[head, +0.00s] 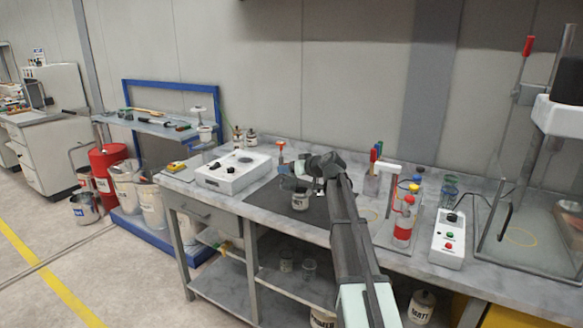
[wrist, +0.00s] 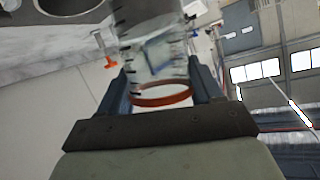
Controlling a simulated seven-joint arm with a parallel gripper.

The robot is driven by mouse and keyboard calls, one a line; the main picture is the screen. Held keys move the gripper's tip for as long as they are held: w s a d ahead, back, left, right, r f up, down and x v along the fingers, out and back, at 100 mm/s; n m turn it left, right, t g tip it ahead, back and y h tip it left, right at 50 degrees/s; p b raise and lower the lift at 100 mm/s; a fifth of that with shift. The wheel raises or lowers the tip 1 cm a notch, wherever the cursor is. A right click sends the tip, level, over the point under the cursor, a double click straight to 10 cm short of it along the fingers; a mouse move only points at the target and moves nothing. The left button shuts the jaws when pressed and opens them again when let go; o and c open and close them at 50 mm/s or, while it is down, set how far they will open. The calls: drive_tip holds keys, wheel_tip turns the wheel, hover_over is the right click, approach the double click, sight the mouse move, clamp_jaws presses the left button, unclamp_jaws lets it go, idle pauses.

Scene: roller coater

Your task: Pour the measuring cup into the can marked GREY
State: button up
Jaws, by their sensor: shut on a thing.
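My gripper (head: 306,180) is above the dark mat on the bench, and it also shows in the wrist view (wrist: 161,75). Its two fingers are shut on the clear measuring cup (wrist: 150,40), which has dark graduation marks and a red-orange ring. The cup looks tilted in the wrist view; in the head view it is small and partly hidden by my gripper. A can with a pale label (head: 300,202) stands on the mat just below my gripper. Its label is too small to read surely. Whether anything flows from the cup cannot be told.
A white device with knobs (head: 232,170) stands left of the dark mat (head: 262,196). A red-capped bottle (head: 404,222), a white control box (head: 447,240) and a clear-walled machine (head: 530,215) are to the right. More cans and a clear cup are on the shelf below.

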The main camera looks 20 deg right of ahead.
sight(294, 180)
drive_tip(key=shift+f+m+y, duration=0.9)
drive_tip(key=shift+f+m, duration=0.4)
drive_tip(key=shift+f, duration=0.05)
drive_tip(key=f+m+y, duration=0.1)
drive_tip(key=m, duration=0.1)
drive_tip(key=f+m+y, duration=0.1)
drive_tip(key=m, duration=0.1)
drive_tip(key=shift+w+d+f+y, duration=0.15)
drive_tip(key=shift+d+y, duration=0.15)
drive_tip(key=shift+d, duration=0.1)
drive_tip(key=shift+g, duration=0.3)
drive_tip(key=shift+m, duration=0.5)
drive_tip(key=shift+w+d+r+m+y, duration=0.2)
drive_tip(key=shift+d+m+y, duration=0.15)
drive_tip(key=shift+m+y, duration=0.45)
idle(0.4)
drive_tip(key=shift+w+d+r+m+t+y, duration=0.1)
drive_tip(key=shift+d+m+t+y, duration=0.2)
drive_tip(key=shift+m, duration=0.7)
drive_tip(key=shift+w+d+r+m+t+y, duration=0.15)
drive_tip(key=shift+m+t, duration=0.25)
drive_tip(key=shift+m, duration=0.6)
idle(1.8)
